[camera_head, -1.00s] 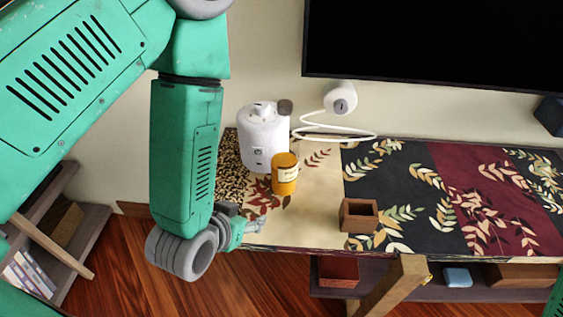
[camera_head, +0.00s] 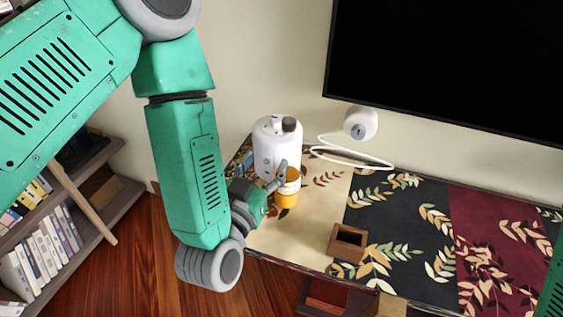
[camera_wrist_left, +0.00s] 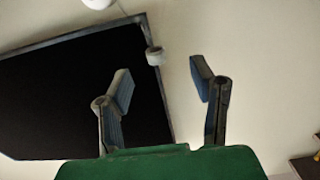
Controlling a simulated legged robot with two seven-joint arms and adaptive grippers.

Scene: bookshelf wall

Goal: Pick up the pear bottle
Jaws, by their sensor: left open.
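An amber-orange bottle (camera_head: 288,196) with a pale label, which I take to be the pear bottle, stands upright on the patterned table, in front of a white canister. My left gripper (camera_head: 266,170) is open and empty just left of it, with one finger overlapping the bottle's upper left in the head view. I cannot tell whether they touch. In the left wrist view the spread fingers of the gripper (camera_wrist_left: 163,82) face the wall and screen; the bottle is not seen there. My right gripper is out of view.
The white canister (camera_head: 275,145) stands close behind the bottle and gripper. A small brown open box (camera_head: 347,243) sits to the right on the table (camera_head: 300,240). A white round device (camera_head: 361,122) with a cable is at the wall under the black screen (camera_head: 450,60). A bookshelf (camera_head: 115,205) stands left.

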